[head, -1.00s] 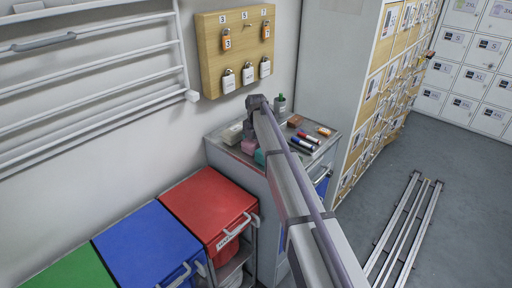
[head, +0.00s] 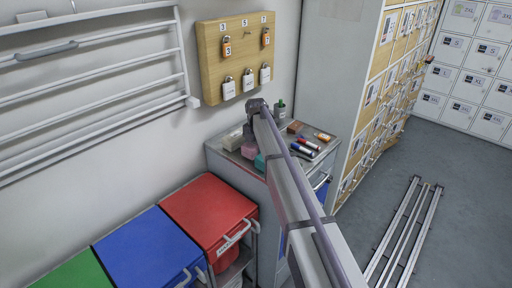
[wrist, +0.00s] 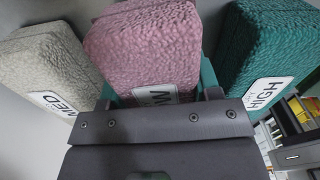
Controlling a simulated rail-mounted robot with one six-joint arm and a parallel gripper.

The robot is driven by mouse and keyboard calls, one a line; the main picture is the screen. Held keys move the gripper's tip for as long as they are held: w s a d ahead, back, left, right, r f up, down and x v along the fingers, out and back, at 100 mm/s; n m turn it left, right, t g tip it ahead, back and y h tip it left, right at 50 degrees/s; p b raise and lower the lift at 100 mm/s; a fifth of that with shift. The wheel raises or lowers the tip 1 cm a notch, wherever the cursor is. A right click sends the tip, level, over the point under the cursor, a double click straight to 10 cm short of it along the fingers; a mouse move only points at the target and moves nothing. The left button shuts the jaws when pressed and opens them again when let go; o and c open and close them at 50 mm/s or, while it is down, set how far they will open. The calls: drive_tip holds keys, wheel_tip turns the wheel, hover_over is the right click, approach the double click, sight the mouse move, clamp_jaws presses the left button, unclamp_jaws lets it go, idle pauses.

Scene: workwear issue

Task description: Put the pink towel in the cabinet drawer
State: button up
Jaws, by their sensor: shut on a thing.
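In the head view the pink towel (head: 250,151) shows on the grey cabinet's top (head: 222,157), partly behind my arm. I cannot tell whether it is clear of the top. The cabinet (head: 258,190) has a blue front with a handle at right (head: 322,184), mostly hidden by my arm. Whether a drawer is open cannot be seen.
A cream towel (wrist: 45,70) labelled MED and a teal towel (wrist: 262,55) labelled HIGH flank the pink one. Markers (head: 303,150), a dark bottle (head: 281,109) and small blocks lie on the cabinet top. A red-lidded bin (head: 208,205) stands at left, wooden lockers (head: 378,105) at right.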

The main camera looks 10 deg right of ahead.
wheel_tip(320, 180, up, 9)
drive_tip(key=p, duration=0.8)
drive_tip(key=shift+r, duration=0.2)
drive_tip(key=shift+f, duration=0.2)
